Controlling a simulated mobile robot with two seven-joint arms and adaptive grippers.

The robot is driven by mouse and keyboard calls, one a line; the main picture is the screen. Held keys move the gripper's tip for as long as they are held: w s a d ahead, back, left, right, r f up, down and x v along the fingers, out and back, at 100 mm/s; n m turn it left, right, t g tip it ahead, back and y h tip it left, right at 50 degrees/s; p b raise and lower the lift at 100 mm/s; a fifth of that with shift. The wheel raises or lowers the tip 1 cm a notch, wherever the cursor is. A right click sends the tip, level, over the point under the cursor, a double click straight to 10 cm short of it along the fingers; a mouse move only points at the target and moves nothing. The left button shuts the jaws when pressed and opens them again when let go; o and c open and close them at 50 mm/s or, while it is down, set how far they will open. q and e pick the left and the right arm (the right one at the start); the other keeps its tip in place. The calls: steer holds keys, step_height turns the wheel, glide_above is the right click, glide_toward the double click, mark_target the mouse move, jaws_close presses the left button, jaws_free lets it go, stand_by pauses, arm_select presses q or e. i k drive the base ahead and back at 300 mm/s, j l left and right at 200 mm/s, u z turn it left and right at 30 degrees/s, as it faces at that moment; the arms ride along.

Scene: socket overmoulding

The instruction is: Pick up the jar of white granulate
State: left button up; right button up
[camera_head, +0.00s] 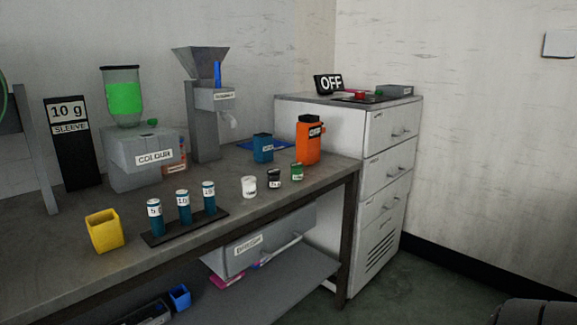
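A small white jar (249,187) stands upright on the grey workbench (90,236), close to its front edge. A dark label is on its front, too small to read. It is the leftmost of a short row with a black jar (273,178) and a green jar (297,171). The jars stand apart from each other. The white of the jar fits the white granulate, but its contents cannot be told apart from here.
A rack (158,238) with three blue cylinders stands left of the white jar, and a yellow container (104,231) further left. A blue container (263,148) and an orange one (308,139) stand behind. A grey hopper machine (203,120) is at the back. Bench surface around the jar is clear.

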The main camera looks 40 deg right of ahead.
mark_target(249, 186)
steer(key=i+l+z, duration=0.45)
steer(key=i+l, duration=0.15)
steer(key=l, duration=0.15)
steer(key=i+l+z, duration=0.45)
steer(key=i+l, duration=0.15)
steer(key=i, duration=0.15)
